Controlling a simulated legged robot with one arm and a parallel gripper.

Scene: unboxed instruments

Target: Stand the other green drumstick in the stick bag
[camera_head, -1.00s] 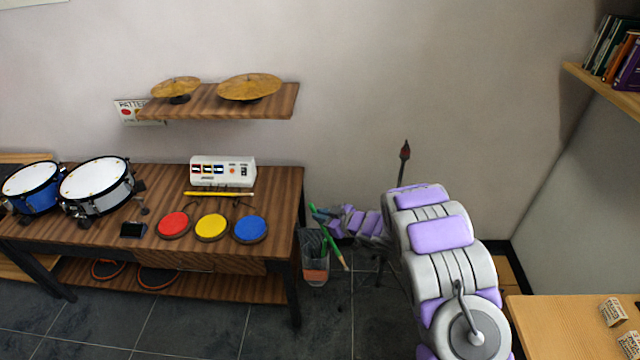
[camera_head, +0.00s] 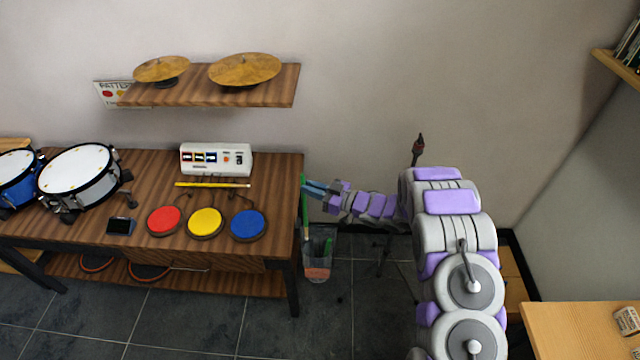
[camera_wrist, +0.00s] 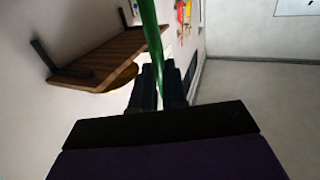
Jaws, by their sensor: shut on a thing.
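My gripper (camera_head: 311,188) is shut on a green drumstick (camera_head: 305,213), which hangs close to upright beside the table's right end. The drumstick also shows between the fingers in the wrist view (camera_wrist: 152,45). The stick bag (camera_head: 319,269), a clear pouch with a reddish lower part, is just below and slightly right of the held stick. Another green drumstick (camera_head: 328,247) stands inside the bag. The held stick's lower end is near the bag's left rim; I cannot tell whether it is inside.
The wooden table (camera_head: 150,165) is just left of the bag and carries drums, a yellow stick (camera_head: 212,185), colored pads and a white drum machine (camera_head: 216,159). A shelf with cymbals (camera_head: 245,69) hangs above. A dark stand (camera_head: 387,255) is right of the bag.

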